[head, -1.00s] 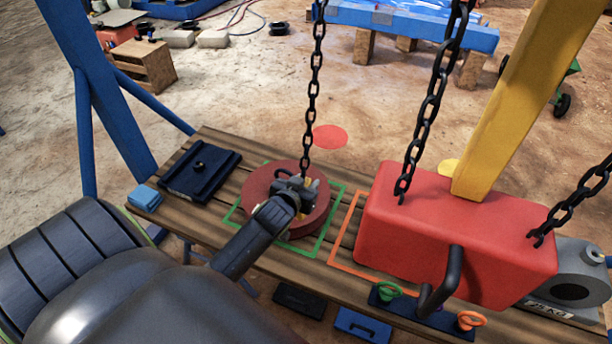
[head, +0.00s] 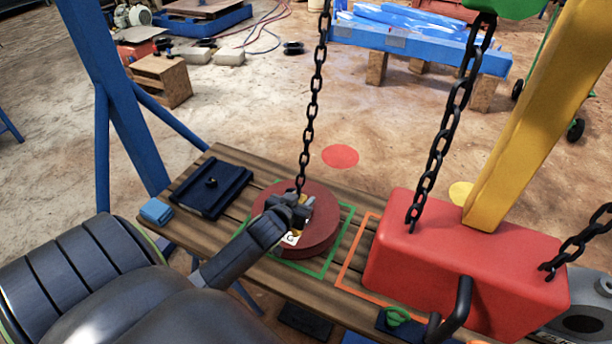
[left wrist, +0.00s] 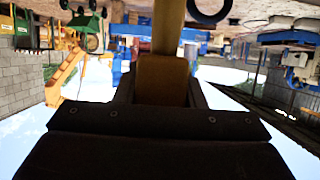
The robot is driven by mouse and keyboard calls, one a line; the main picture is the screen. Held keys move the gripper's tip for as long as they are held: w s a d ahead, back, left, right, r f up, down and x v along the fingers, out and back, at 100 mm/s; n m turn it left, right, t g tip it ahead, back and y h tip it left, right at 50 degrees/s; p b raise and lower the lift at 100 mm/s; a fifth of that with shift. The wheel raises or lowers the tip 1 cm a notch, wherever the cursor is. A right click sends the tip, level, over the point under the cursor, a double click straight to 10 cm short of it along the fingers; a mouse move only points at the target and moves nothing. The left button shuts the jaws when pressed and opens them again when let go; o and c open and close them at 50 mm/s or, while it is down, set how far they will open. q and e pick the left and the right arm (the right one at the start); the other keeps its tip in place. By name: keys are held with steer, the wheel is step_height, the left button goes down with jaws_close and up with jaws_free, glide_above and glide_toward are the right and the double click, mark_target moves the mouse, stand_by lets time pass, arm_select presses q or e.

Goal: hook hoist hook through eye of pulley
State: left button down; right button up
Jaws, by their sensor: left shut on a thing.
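The pulley (head: 322,238) is a dark red disc lying on the wooden bench inside a green outline. A black chain (head: 310,110) hangs down to my left gripper (head: 291,210), which is above the disc and hides part of it. The gripper is shut on a yellow piece, seemingly the hoist hook; in the left wrist view the hook (left wrist: 162,80) shows as a yellow block with a shank between the fingers. The hook's tip and the pulley's eye cannot be made out. A dark ring shows at the top of the wrist view; I cannot tell what it is. My right gripper is not in view.
A dark blue plate (head: 210,187) and a light blue block (head: 156,211) lie at the bench's left. A blue frame post (head: 115,100) rises behind.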

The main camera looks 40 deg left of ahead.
arm_select(q)
steer(key=s+a, duration=0.2)
steer(key=a, duration=0.4)
steer(key=shift+a+r+p, duration=0.2)
steer(key=shift+p, duration=0.2)
stand_by(0.5)
steer(key=w, duration=0.3)
steer(key=w+a, duration=0.1)
steer(key=shift+w+f+b, duration=0.25)
steer(key=shift+f+b, duration=0.05)
steer(key=shift+b, duration=0.1)
stand_by(0.5)
stand_by(0.4)
steer(key=shift+w+a+r, duration=0.1)
steer(key=shift+w+a, duration=0.1)
steer(key=shift+w, duration=0.65)
steer(key=shift+w+a, duration=0.2)
steer(key=shift+w, duration=0.6)
steer(key=shift+w+a+r+p, duration=0.15)
steer(key=shift+w+r+p, duration=0.15)
steer(key=shift+w+r, duration=0.2)
